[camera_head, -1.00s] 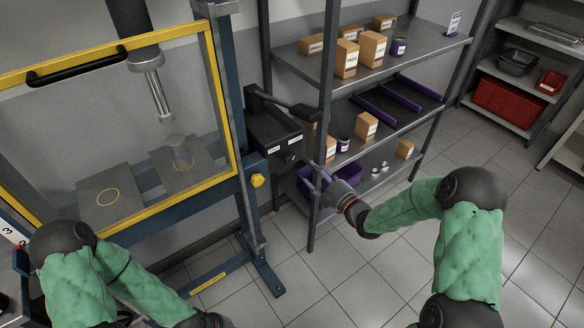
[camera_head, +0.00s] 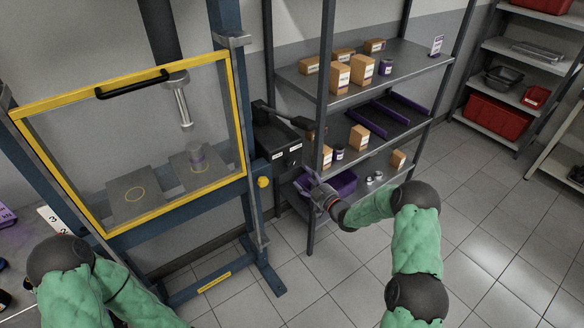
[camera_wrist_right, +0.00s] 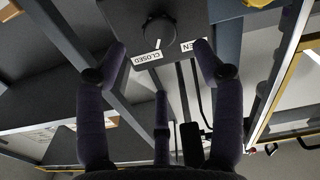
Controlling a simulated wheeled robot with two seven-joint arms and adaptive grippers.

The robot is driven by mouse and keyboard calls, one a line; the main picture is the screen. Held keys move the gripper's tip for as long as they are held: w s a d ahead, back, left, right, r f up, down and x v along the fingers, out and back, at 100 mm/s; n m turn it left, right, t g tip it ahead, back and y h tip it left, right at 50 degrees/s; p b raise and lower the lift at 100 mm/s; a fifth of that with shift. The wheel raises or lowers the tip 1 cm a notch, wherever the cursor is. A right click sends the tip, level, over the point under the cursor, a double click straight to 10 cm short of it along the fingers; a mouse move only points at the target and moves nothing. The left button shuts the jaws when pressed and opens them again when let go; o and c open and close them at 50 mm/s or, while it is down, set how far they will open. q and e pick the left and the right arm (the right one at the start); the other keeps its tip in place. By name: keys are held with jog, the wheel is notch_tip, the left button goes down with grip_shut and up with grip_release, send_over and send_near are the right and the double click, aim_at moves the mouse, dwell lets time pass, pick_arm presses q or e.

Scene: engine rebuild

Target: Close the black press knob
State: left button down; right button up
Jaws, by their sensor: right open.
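The black knob (camera_wrist_right: 158,30) is round and sits on the dark box's face between white labels reading "CLOSED" (camera_wrist_right: 146,55) and, partly hidden, "OPEN" (camera_wrist_right: 188,46). A small pale mark shows at its rim, near the CLOSED label. My left gripper is outside the view.
The press with its yellow-framed guard (camera_head: 242,120) stands left of the box. A dark lever (camera_head: 283,115) extends over the box's top. A grey shelf (camera_head: 350,90) with cartons and a purple bin (camera_head: 340,184) stands close on the right. Tiled floor is open at right.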

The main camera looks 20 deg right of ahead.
aim_at(293, 166)
jog(key=b+x, duration=0.1)
jog(key=x, duration=0.8)
jog(key=shift+w+a, duration=0.1)
jog(key=shift+w, duration=0.15)
